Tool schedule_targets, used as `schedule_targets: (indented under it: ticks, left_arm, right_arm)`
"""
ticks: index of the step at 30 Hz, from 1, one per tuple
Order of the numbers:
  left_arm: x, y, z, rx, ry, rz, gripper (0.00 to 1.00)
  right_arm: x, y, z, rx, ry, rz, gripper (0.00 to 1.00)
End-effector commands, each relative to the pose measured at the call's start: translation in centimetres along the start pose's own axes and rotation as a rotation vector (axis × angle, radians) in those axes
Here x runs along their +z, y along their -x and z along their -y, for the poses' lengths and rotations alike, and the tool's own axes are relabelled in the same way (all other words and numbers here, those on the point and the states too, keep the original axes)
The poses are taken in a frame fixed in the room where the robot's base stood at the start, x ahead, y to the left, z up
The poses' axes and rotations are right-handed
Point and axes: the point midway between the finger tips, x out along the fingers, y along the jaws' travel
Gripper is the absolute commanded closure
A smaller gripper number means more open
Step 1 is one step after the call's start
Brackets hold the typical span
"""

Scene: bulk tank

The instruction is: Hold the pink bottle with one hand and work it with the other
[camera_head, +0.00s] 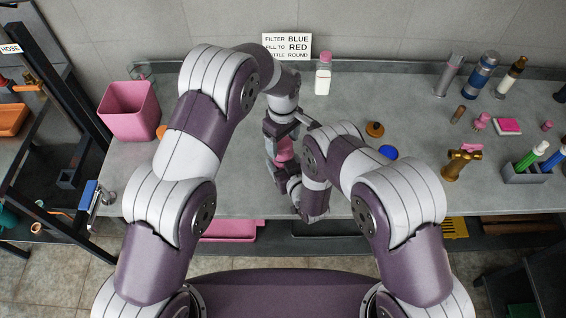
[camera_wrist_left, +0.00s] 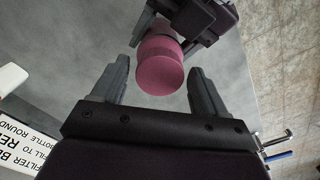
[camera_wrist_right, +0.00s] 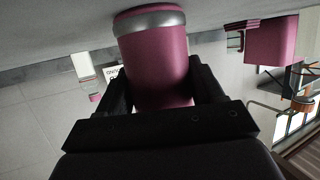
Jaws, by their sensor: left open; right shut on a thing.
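The pink bottle (camera_head: 284,149) is above the front of the bench, partly hidden by my arms. My right gripper (camera_wrist_right: 160,88) is shut on its body, and a silver band (camera_wrist_right: 150,20) shows beyond the fingers. In the left wrist view the bottle's round pink end (camera_wrist_left: 160,70) faces the camera, with the right gripper (camera_wrist_left: 195,22) behind it. My left gripper (camera_wrist_left: 160,72) is open, one finger on each side of that end, with visible gaps. In the head view the left gripper (camera_head: 280,136) points down over the bottle.
A white bottle with a pink cap (camera_head: 323,78) stands behind, by a sign (camera_head: 287,46). A pink bin (camera_head: 129,112) is at left. A brown knob (camera_head: 375,129), a blue disc (camera_head: 388,152) and a brass tap (camera_head: 456,165) lie right. Several bottles stand at far right.

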Motion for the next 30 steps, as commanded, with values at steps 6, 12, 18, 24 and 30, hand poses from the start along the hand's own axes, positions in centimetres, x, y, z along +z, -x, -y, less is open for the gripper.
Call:
schedule_targets:
  ticks: [6, 12, 18, 24, 30]
  left_arm:
    - [0.0, 0.02, -0.01, 0.0, 0.0, 0.0, 0.36]
    - [-0.01, 0.04, -0.01, 0.0, 0.0, 0.0, 0.84]
    - [-0.01, 0.05, -0.01, 0.0, -0.081, 0.0, 0.85]
    - [-0.02, 0.03, -0.02, 0.001, -0.714, -0.001, 0.85]
    - [-0.02, -0.01, -0.02, 0.0, -1.298, 0.0, 0.85]
  right_arm:
    - [-0.03, -0.01, 0.0, 0.0, 0.0, -0.001, 1.0]
    - [-0.03, -0.01, 0.0, 0.0, 0.0, -0.001, 1.0]
    - [-0.03, -0.01, 0.0, 0.0, 0.0, -0.001, 1.0]
    - [-0.02, -0.01, 0.0, 0.0, 0.0, -0.001, 1.0]
    - [-0.02, -0.01, 0.0, 0.0, 0.0, -0.001, 1.0]
